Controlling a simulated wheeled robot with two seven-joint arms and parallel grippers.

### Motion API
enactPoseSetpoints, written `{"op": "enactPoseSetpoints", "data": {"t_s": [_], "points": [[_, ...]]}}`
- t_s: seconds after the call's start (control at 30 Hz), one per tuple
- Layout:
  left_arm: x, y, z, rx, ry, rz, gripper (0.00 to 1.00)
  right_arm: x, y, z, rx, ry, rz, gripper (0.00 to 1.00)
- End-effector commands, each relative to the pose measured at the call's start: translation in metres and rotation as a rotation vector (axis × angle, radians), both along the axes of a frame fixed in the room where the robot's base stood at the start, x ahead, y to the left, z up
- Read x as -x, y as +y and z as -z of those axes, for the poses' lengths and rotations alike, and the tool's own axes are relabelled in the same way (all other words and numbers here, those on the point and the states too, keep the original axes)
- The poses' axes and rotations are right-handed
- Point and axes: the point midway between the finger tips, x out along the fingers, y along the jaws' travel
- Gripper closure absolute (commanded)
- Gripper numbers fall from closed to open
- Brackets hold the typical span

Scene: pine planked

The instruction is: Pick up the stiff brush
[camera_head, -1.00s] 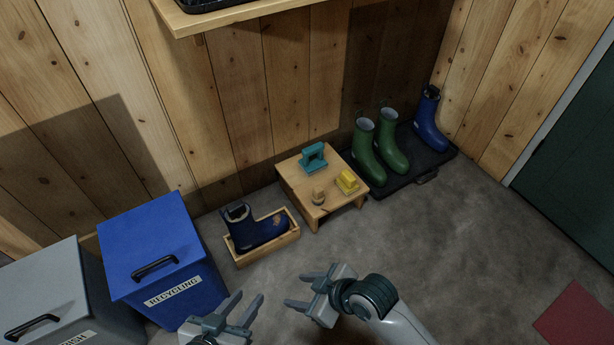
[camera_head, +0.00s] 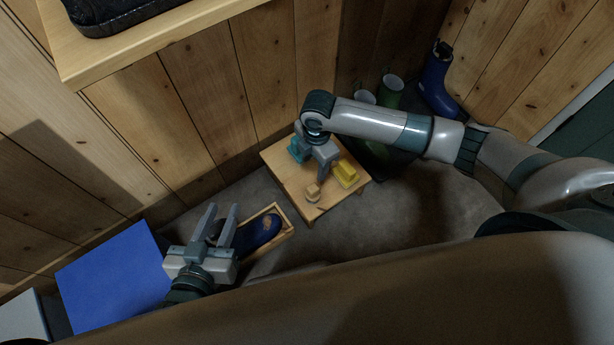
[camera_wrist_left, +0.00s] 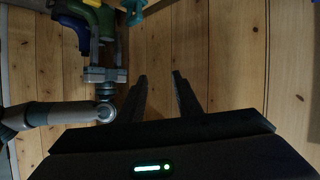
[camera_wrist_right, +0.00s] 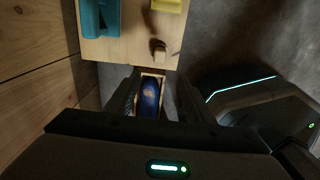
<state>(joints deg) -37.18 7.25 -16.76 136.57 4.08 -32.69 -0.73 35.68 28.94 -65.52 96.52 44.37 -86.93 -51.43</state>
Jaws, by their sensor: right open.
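Three small items sit on a low wooden stool (camera_head: 285,184): a teal block with a raised handle (camera_head: 296,149), a yellow block with a grip (camera_head: 345,174) and a small wooden piece (camera_head: 312,192). I cannot tell for sure which is the stiff brush. They also show in the right wrist view: teal (camera_wrist_right: 99,18), yellow (camera_wrist_right: 166,5) and wooden (camera_wrist_right: 159,50). My right gripper (camera_head: 320,168) is open and empty above the stool, partly covering the teal block in the head view. My left gripper (camera_head: 220,212) is open and empty, left of the stool.
A wooden tray (camera_head: 284,220) with a dark blue boot (camera_head: 258,232) lies left of the stool. A blue bin (camera_head: 115,275) stands further left. Green boots (camera_head: 391,88) and a blue boot (camera_head: 437,82) stand right. A shelf (camera_head: 160,42) juts from the wall above.

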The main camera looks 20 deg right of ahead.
Motion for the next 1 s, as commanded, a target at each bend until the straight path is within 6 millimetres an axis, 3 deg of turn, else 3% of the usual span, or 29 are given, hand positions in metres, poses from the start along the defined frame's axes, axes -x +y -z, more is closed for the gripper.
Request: {"op": "enactPoseSetpoints", "data": {"t_s": [0.13, 0.57, 0.77, 1.0], "points": [[0.000, -0.002, 0.000, 0.002, -0.003, 0.002, 0.69, -0.004, -0.008, -0.001, 0.021, 0.005, -0.012, 0.52], [0.002, -0.001, 0.001, 0.003, -0.004, 0.000, 0.69, -0.004, -0.008, 0.002, 0.021, 0.005, -0.012, 0.52], [-0.005, -0.005, -0.013, 0.026, -0.095, -0.001, 0.69, -0.004, -0.007, 0.020, 0.020, 0.005, -0.011, 0.52], [-0.012, -0.014, -0.042, 0.075, -0.258, -0.003, 0.69, -0.003, -0.007, 0.052, 0.021, 0.005, -0.012, 0.52]]}}
